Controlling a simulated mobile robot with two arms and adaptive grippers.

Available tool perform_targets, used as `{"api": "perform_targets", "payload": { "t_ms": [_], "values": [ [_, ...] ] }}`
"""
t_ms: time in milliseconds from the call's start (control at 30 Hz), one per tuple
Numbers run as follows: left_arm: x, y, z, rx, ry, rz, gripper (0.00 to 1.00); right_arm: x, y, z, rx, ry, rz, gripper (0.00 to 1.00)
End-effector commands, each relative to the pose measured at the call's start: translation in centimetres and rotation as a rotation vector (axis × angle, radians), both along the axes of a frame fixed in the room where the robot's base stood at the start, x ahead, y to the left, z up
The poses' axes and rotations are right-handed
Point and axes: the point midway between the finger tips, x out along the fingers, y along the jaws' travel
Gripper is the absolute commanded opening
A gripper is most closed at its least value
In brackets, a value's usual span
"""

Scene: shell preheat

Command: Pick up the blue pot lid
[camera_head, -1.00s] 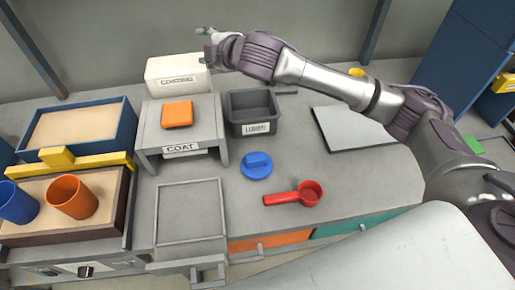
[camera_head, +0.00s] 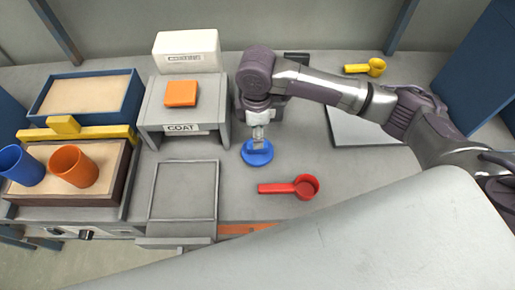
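The blue pot lid (camera_head: 257,155) is a round blue disc lying on the grey counter, in the middle of the head view. My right gripper (camera_head: 258,141) points down over the lid from an arm that comes in from the right. Its fingers are at the lid's handle and cover most of it. I cannot tell whether the fingers are closed on the handle or only around it. My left gripper is out of view.
The COAT stand (camera_head: 158,115) bears an orange block (camera_head: 181,93) at the left. Orange (camera_head: 73,167) and blue (camera_head: 22,165) cups sit further left. A yellow ladle (camera_head: 366,68) lies at the back.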

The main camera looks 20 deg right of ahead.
Motion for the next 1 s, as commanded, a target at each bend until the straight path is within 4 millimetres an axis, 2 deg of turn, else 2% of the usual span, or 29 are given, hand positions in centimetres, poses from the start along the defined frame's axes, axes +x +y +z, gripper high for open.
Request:
{"api": "perform_targets", "payload": {
  "t_ms": [233,500,800,867,1000],
  "values": [
    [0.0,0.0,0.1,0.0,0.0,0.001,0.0,-0.2,0.0,-1.9,0.0,0.001,0.0,0.56],
    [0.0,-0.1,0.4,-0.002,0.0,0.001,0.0,-0.5,0.0,-5.7,0.0,-0.001,0.001,0.56],
    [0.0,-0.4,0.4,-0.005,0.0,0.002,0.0,-0.4,0.0,-6.2,0.0,-0.003,0.002,0.56],
    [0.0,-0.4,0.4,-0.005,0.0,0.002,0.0,-0.4,0.0,-6.2,0.0,-0.003,0.002,0.48],
    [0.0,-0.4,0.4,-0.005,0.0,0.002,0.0,-0.4,0.0,-6.2,0.0,-0.003,0.001,0.25]
  ]
}}
